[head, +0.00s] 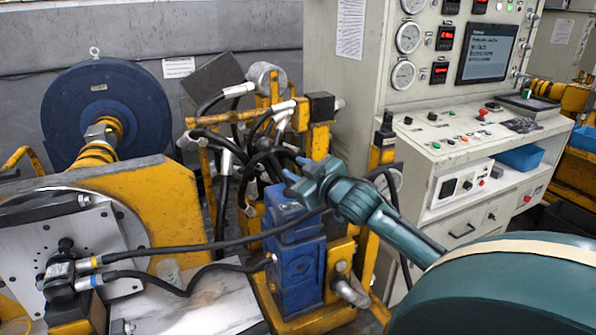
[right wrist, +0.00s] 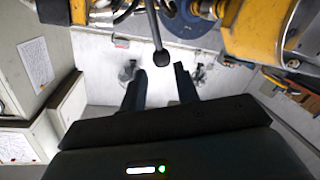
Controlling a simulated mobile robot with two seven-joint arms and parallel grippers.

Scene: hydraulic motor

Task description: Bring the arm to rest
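My right arm (head: 405,237) is teal and reaches in from the lower right in the head view. My right gripper (head: 296,170) is in front of the black hoses and above the blue motor block (head: 298,270). In the right wrist view the two dark fingers of the right gripper (right wrist: 159,70) stand apart with nothing held between them. A black lever with a round knob (right wrist: 163,59) shows just past the fingertips; its distance from them is unclear. My left gripper is not in view.
A yellow frame (head: 165,205) with a plate and hoses stands at the left, before a large blue wheel (head: 75,118). A grey control cabinet (head: 425,135) with gauges stands at the right. Black hoses (head: 170,247) cross the lower middle.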

